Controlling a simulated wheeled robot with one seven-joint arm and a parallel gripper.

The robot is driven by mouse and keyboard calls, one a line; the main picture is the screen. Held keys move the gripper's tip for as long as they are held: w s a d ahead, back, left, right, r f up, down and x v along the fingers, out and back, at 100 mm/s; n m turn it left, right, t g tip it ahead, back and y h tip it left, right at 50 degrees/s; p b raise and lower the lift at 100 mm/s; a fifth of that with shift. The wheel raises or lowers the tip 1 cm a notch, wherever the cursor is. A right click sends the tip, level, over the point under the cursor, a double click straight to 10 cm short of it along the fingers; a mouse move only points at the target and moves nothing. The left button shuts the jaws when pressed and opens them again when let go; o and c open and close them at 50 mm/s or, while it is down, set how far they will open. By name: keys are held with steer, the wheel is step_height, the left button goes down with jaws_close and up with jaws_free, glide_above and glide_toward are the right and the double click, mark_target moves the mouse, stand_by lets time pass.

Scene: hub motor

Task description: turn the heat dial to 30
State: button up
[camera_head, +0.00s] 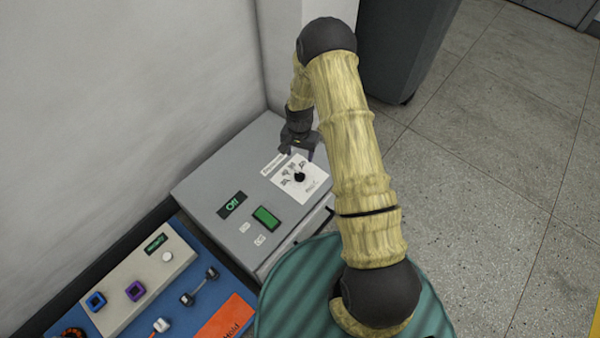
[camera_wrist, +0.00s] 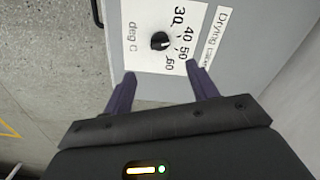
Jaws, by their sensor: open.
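The heat dial is a small black knob (camera_wrist: 160,41) on a white label (camera_wrist: 140,60) with the marks 30, 40, 50 and 60 and "deg C". In the head view the knob (camera_head: 299,177) sits on the top of the grey drying cabinet (camera_head: 205,190). I cannot tell for sure which mark the dial points at. My gripper (camera_wrist: 162,80) is open and empty, with its two purple fingers spread on the near side of the knob, apart from it. In the head view my gripper (camera_head: 303,152) is just behind the dial, above the cabinet top.
A blue bench (camera_head: 185,310) with a beige panel (camera_head: 130,290) stands at the lower left. A wall is on the left, and a dark bin (camera_head: 400,45) stands behind.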

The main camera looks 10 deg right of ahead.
mark_target(300, 173)
step_height(300, 173, down, 12)
steer(key=b, duration=0.3)
steer(key=shift+r, duration=0.15)
steer(key=c, duration=1)
